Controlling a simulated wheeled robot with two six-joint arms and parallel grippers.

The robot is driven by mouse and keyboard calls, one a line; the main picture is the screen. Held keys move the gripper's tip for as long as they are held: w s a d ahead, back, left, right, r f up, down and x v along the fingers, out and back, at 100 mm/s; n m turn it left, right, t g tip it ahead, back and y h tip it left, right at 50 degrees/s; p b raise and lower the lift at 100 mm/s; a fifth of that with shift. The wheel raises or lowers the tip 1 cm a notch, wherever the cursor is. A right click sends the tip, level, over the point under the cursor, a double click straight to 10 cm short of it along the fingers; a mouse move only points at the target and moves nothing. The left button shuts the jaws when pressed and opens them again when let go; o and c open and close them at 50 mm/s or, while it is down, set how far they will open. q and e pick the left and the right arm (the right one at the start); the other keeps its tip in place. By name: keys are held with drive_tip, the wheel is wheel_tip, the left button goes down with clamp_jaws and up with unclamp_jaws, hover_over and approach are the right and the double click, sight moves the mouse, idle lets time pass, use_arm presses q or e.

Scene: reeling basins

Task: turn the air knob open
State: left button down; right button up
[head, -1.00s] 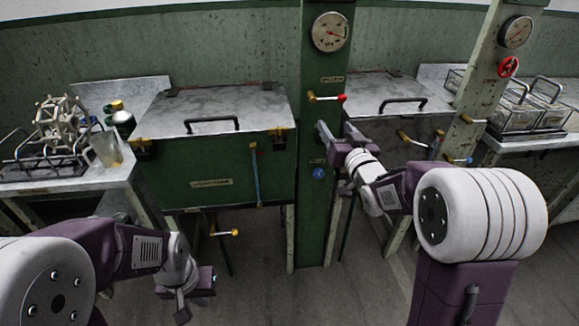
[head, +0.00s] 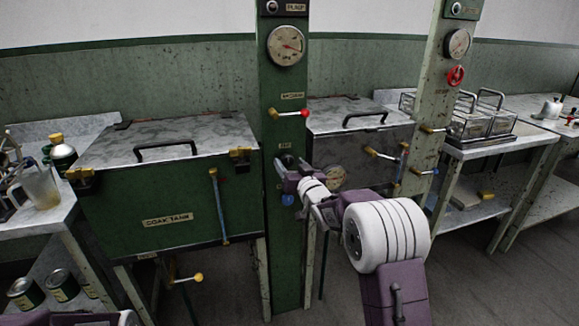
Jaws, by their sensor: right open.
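A dark round knob (head: 287,160) sits on the green post (head: 286,250) below a small label, whose lettering is hard to read but may say AIR. My right gripper (head: 287,172) is open at the post, right at this knob, and hides its lower part. I cannot tell whether the fingers touch the knob or stand just in front of it. A blue knob (head: 287,200) shows on the post just below the gripper. My left gripper is out of view.
A red-tipped lever (head: 290,113) and a round gauge (head: 287,46) are above on the same post. The green soak tank (head: 165,215) stands left, another lidded tank (head: 350,118) right. A pale post (head: 432,120) carries a red handwheel (head: 456,76).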

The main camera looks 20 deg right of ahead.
drive_tip(key=shift+w, duration=0.35)
clamp_jaws()
